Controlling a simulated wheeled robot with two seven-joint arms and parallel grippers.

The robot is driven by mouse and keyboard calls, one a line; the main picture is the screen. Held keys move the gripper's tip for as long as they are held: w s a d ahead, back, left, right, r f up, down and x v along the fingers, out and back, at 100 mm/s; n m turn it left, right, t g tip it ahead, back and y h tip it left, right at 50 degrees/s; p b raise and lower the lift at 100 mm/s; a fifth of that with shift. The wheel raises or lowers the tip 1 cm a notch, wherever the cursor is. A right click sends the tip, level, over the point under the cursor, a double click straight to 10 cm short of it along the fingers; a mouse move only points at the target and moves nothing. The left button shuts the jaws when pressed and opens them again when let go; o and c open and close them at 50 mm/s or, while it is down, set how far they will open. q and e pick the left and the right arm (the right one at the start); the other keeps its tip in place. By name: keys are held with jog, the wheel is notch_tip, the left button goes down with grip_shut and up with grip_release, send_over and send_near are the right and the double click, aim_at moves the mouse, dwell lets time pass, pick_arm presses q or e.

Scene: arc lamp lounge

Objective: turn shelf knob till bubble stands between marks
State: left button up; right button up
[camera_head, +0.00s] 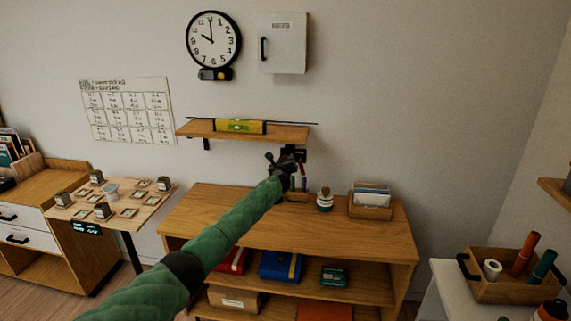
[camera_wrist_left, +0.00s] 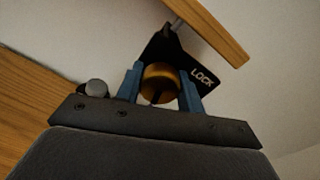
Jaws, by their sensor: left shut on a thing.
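A wooden wall shelf (camera_head: 290,132) hangs above a wooden cabinet. A yellow-green spirit level (camera_head: 240,126) lies on it; its bubble and marks are too small to read. My left gripper (camera_head: 288,164) is at the underside of the shelf's right end. In the left wrist view, the blue fingers of my left gripper (camera_wrist_left: 160,88) stand on both sides of a round brass knob (camera_wrist_left: 160,75) and are shut on it. The knob sits in front of a black bracket plate (camera_wrist_left: 195,72) marked LOCK. The shelf's edge (camera_wrist_left: 215,32) shows above it. My right gripper is not in view.
The wooden cabinet (camera_head: 370,232) below carries a jar (camera_head: 324,200) and a box of cards (camera_head: 371,201) near my left arm. A wall clock (camera_head: 213,40) and a white wall box (camera_head: 283,44) hang above. The wall right of the shelf is clear.

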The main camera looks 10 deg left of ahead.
pick_arm(q)
jog(key=n+b, duration=0.3)
jog(key=n, duration=0.4)
jog(key=shift+n+b, duration=0.3)
jog(key=shift+b, duration=0.05)
jog(key=shift+n+b, duration=0.35)
jog(key=shift+n, duration=0.45)
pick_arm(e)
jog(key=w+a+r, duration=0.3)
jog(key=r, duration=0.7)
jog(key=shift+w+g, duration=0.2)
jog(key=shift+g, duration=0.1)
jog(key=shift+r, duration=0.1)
pick_arm(q)
jog(key=o, duration=1)
jog(key=shift+a, duration=0.1)
jog(key=shift+s, duration=0.1)
jog(key=shift+s, duration=0.45)
jog(key=shift+s+r+b, duration=0.1)
jog(key=shift+s+b, duration=0.7)
jog(key=shift+s, duration=2.55)
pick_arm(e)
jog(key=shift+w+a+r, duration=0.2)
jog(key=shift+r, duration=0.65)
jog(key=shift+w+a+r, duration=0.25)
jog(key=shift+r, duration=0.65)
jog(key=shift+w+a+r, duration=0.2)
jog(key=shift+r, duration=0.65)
